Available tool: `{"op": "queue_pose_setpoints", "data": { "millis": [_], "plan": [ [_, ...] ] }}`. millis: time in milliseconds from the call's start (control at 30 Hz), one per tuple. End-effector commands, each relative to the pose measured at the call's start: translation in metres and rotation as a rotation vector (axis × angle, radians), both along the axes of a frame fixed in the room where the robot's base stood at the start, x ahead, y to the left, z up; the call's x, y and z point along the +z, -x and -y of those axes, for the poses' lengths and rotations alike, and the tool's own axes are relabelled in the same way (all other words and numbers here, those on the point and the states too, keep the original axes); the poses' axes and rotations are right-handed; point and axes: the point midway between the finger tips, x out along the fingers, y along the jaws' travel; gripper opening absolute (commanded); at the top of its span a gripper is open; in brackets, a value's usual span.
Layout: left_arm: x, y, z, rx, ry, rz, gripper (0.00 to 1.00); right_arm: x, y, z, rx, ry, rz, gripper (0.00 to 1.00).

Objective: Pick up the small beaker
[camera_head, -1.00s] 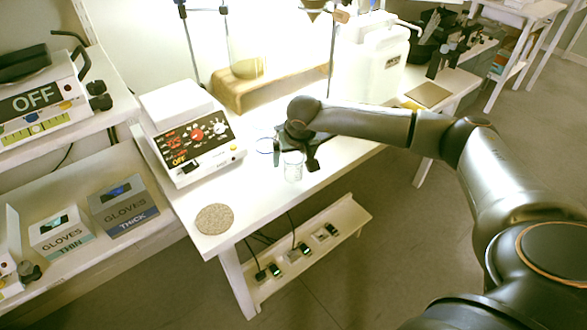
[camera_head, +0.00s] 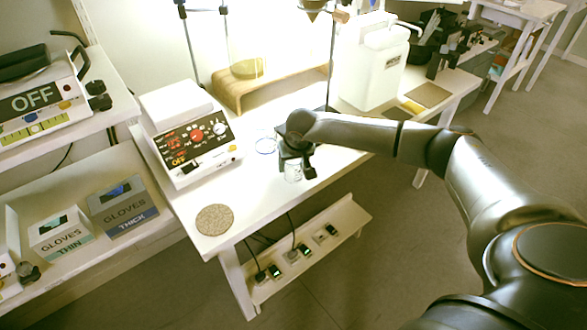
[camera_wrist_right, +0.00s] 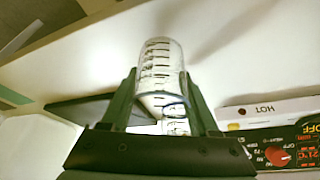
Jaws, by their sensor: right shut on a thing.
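The small beaker (camera_head: 292,172) is clear glass with dark graduation marks. It stands near the front edge of the white table (camera_head: 255,198). My right gripper (camera_head: 297,165) is over it in the head view and hides its upper part. In the right wrist view the beaker (camera_wrist_right: 162,75) sits between the two fingers of my right gripper (camera_wrist_right: 163,98), which is shut on it. I cannot tell whether its base touches the table. My left gripper is not in view.
A second clear glass vessel (camera_head: 265,146) stands left of my gripper. A hotplate device (camera_head: 190,140) is further left, and a round cork mat (camera_head: 214,219) lies at the front left corner. A white jug (camera_head: 372,68) and a wooden stand (camera_head: 240,93) are behind.

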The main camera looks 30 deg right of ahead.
Motion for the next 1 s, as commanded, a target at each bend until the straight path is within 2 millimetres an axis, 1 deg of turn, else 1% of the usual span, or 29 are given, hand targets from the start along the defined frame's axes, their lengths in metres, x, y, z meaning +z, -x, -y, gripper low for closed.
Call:
{"op": "queue_pose_setpoints", "data": {
  "millis": [33,400,433,633,767,867,1000],
  "plan": [
    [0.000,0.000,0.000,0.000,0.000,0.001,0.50,0.000,0.000,0.000,0.000,0.000,0.000,0.50],
    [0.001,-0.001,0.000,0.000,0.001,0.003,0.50,0.000,0.000,0.000,0.000,0.000,0.001,0.09],
    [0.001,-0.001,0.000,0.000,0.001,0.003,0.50,0.001,0.000,0.000,0.000,0.000,0.001,0.06],
    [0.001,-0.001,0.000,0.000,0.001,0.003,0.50,0.001,0.000,0.000,0.000,0.000,0.001,0.06],
    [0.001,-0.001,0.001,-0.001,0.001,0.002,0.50,0.005,-0.001,0.000,-0.001,-0.001,0.002,0.06],
    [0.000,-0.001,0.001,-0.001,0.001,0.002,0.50,0.013,-0.001,0.000,-0.001,0.000,0.004,0.06],
    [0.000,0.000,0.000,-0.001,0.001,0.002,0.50,0.035,-0.001,0.000,-0.001,0.000,0.005,0.06]
  ]
}}
